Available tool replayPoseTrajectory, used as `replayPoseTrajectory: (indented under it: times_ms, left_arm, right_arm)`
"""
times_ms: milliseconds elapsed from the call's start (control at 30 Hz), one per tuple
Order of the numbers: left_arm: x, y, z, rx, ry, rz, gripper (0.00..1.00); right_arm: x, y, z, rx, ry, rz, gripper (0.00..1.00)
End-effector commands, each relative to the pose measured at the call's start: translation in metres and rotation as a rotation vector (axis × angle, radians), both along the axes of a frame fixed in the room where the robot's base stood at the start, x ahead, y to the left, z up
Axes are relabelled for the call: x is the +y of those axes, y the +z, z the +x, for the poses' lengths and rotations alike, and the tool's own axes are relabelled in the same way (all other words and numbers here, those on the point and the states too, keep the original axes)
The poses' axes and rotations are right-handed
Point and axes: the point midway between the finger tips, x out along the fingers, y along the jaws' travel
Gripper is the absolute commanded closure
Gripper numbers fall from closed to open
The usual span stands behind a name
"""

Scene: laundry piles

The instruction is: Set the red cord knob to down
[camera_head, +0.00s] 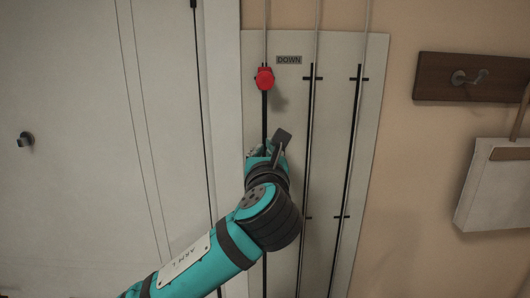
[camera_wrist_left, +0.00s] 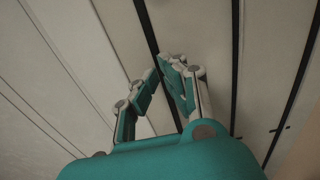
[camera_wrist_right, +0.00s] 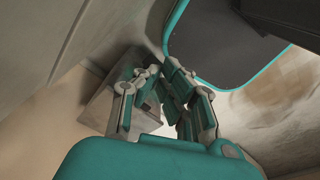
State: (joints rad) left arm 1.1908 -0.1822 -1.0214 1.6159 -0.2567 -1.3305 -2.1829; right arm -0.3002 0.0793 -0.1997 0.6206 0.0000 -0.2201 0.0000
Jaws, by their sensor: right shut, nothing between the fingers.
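The red cord knob (camera_head: 264,78) sits near the upper end of the leftmost black slot on a pale panel (camera_head: 338,150). A small "DOWN" label (camera_head: 289,60) is just above and to the right of the knob. My left gripper (camera_head: 272,143) is below the knob, in front of the same slot, and apart from it. Its fingers are closed together and empty in the left wrist view (camera_wrist_left: 162,68), where the knob does not show. My right gripper (camera_wrist_right: 161,70) is shut and empty, seen only in the right wrist view, away from the panel.
Two more black slots (camera_head: 309,150) (camera_head: 350,150) with thin cords above run down the panel to the right. A wooden hook board (camera_head: 475,78) and a dustpan-like white object (camera_head: 490,190) hang on the right wall. A pale door (camera_head: 90,120) is at left.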

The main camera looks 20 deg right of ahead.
Motion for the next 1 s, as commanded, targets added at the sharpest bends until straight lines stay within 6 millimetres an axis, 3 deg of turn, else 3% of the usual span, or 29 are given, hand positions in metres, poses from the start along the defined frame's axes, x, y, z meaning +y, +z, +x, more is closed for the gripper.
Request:
replayPoseTrajectory:
  times_ms: [500,900,1000]
  left_arm:
    - [0.0001,-0.0001,-0.0001,0.0,0.0,0.0,0.98]
    - [0.0001,-0.0001,0.0,0.0,0.0,0.0,0.46]
    - [0.0001,-0.0001,0.0,0.0,0.0,0.0,0.44]
  right_arm:
    - [0.0001,0.0,-0.0002,0.0,0.0,0.0,1.0]
    - [-0.0001,0.0,-0.0004,0.001,0.0,0.0,1.0]
    - [-0.0001,0.0,-0.0004,0.001,0.0,0.0,1.0]
